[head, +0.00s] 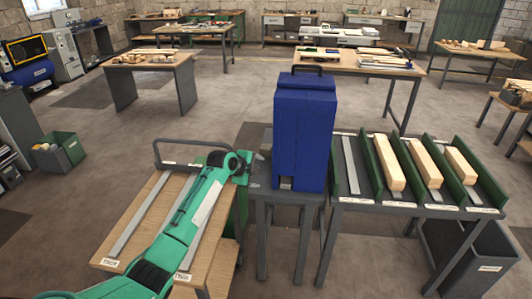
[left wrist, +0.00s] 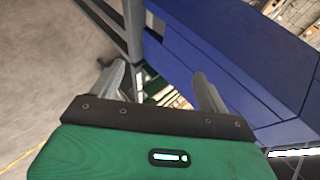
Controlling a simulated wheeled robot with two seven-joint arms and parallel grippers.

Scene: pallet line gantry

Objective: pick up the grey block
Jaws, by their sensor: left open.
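I cannot make out a grey block in either view. My left gripper (head: 255,172) is at the left side of the tall blue housing (head: 300,130), which stands on a grey stand. In the left wrist view its two grey fingers (left wrist: 160,88) are spread apart, with no block seen between them. The blue housing fills the upper right of that view (left wrist: 225,60). A small pale patch (head: 286,184) shows at the foot of the housing; I cannot tell what it is. The inside of the housing is hidden. My right gripper is in neither view.
A wood-topped cart (head: 130,232) with grey strips stands at the left under my left arm. Right of the housing, a rack with green dividers (head: 436,150) holds three pale wooden blocks (head: 389,162). A dark bin (head: 480,262) is at lower right.

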